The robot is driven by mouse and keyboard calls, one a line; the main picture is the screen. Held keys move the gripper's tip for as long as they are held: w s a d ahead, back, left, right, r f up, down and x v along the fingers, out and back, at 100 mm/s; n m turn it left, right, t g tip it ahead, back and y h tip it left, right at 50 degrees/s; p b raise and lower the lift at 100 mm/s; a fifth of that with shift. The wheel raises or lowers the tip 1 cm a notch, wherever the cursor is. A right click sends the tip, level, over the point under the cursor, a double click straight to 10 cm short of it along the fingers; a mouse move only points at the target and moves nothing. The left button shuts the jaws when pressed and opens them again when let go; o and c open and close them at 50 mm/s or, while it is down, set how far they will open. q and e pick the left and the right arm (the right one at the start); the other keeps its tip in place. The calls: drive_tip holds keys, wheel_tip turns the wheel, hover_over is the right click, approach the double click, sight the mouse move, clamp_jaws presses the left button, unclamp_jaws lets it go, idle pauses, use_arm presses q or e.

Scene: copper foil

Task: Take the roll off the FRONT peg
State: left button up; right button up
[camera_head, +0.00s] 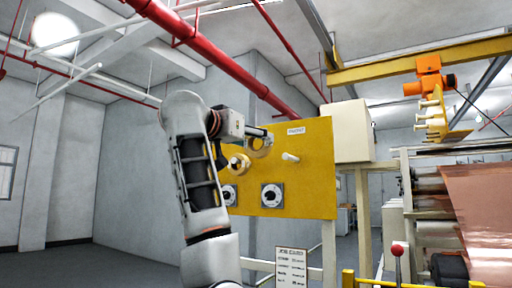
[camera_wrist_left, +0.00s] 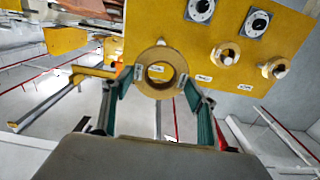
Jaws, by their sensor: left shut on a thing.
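My left gripper (camera_head: 268,140) is shut on a tan, ring-shaped roll (camera_head: 261,150) in front of the yellow panel. In the left wrist view, the teal fingers (camera_wrist_left: 157,78) press on both sides of the roll (camera_wrist_left: 160,52), and a label shows through its hole. In the head view, a bare white peg (camera_head: 290,157) sticks out to the right of the roll, under a label too small to read surely. The held roll is off that peg. Another roll (camera_head: 240,163) hangs to the left; the wrist view shows two more rolls on pegs. My right gripper is not in view.
The yellow panel (camera_head: 315,180) carries dials (camera_head: 271,195) below the pegs. A pale box (camera_head: 350,130) adjoins it at the right. Copper foil (camera_head: 478,210) runs over machine rollers farther right, under an orange hoist (camera_head: 430,77). Free air lies left of my arm.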

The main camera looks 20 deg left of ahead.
use_arm(q)
drive_tip(key=s+a+b, duration=0.1)
drive_tip(key=s+b, duration=0.3)
drive_tip(key=s, duration=0.6)
drive_tip(key=shift+s+b, duration=0.4)
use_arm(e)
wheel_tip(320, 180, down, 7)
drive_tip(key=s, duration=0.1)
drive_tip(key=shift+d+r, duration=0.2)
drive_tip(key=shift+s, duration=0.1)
